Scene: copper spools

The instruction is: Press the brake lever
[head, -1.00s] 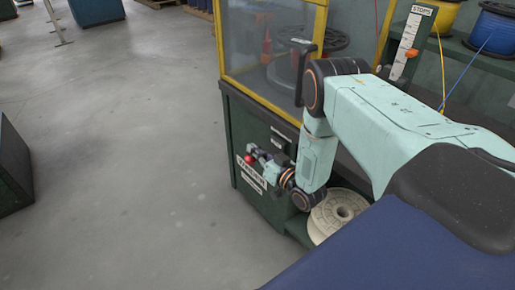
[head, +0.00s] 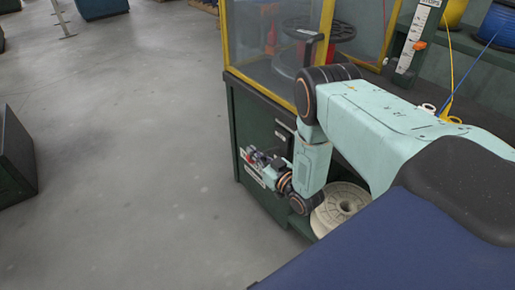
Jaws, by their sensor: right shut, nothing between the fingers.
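The brake lever shows as a small red knob (head: 252,154) on the front of the dark green cabinet (head: 245,115), above a white label plate (head: 249,171). My right gripper (head: 256,159) is shut with nothing between its fingers. Its fingertips are at the red knob and partly cover it; I cannot tell whether they touch it. The lever's shaft is hidden behind the gripper. My left gripper is not in view.
A yellow-framed clear guard (head: 270,35) stands on the cabinet, with a dark reel inside. A pale spool (head: 340,207) lies low beside my right wrist. Blue and yellow spools sit on a shelf at upper right.

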